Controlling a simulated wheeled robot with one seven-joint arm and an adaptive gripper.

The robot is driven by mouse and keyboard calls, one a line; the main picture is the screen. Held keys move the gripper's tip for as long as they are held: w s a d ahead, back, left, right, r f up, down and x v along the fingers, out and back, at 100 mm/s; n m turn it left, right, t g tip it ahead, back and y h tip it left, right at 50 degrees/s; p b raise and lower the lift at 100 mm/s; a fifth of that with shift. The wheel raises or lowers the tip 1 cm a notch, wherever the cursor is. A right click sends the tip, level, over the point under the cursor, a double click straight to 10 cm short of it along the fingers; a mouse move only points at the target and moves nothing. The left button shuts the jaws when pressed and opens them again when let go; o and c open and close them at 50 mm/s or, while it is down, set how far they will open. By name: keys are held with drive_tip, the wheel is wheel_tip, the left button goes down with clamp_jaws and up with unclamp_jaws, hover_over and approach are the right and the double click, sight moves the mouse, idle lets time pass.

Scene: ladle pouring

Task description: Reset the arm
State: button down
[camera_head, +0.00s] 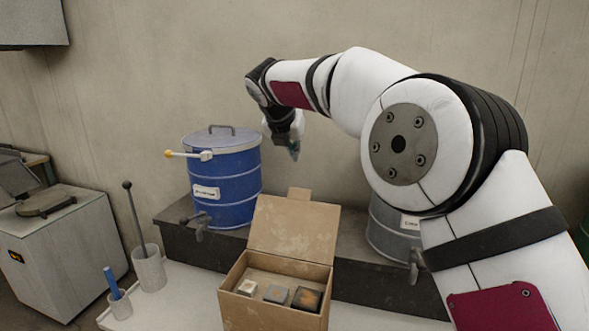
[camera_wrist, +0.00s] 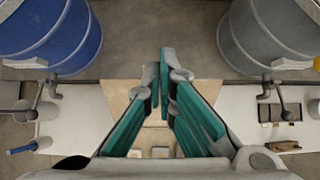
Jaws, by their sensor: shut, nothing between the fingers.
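My gripper (camera_head: 294,150) hangs from my bent arm above and behind the open cardboard box (camera_head: 240,302), to the right of the blue drum (camera_head: 225,185). In the wrist view, the gripper's green-padded fingers (camera_wrist: 165,75) point ahead with their tips close together, and nothing is held between them. The lower part of the gripper is small in the head view. My arm covers much of the grey drum, which shows in the wrist view (camera_wrist: 265,45).
The box holds several small blocks (camera_head: 277,295). A ladle (camera_head: 135,220) stands in a white cup (camera_head: 149,270), beside a cup with a blue stick (camera_head: 112,285). The drums stand on a dark ledge (camera_head: 345,250). A grey cabinet (camera_head: 65,250) is at left. Air around my gripper looks clear.

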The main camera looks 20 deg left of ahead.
drive_tip(key=s+d+r+m, duration=0.3)
drive_tip(key=d+r+m, duration=0.1)
drive_tip(key=d, duration=0.3)
drive_tip(key=s+d+r+m, duration=0.3)
drive_tip(key=s+d+r, duration=0.1)
drive_tip(key=d, duration=0.2)
drive_tip(key=s+d+m+g+h, duration=0.1)
drive_tip(key=s+d+m+g, duration=0.1)
drive_tip(key=s+d+m, duration=1.05)
drive_tip(key=s+d+f+m+g+p, duration=0.1)
drive_tip(key=s+d+f+m, duration=0.2)
drive_tip(key=s+d+m, duration=0.65)
drive_tip(key=s+d+f+m, duration=0.1)
drive_tip(key=s+f+m, duration=0.1)
drive_tip(key=s, duration=0.3)
drive_tip(key=s+d+f+m, duration=0.2)
drive_tip(key=s+f, duration=0.2)
drive_tip(key=s, duration=0.2)
drive_tip(key=s+d+f+m+g+y, duration=0.1)
drive_tip(key=s+d+f+m, duration=0.1)
drive_tip(key=s, duration=0.4)
drive_tip(key=shift+d+f+m, duration=0.25)
drive_tip(key=shift+f+m, duration=0.25)
drive_tip(key=shift+f, duration=0.4)
drive_tip(key=shift+s, duration=0.1)
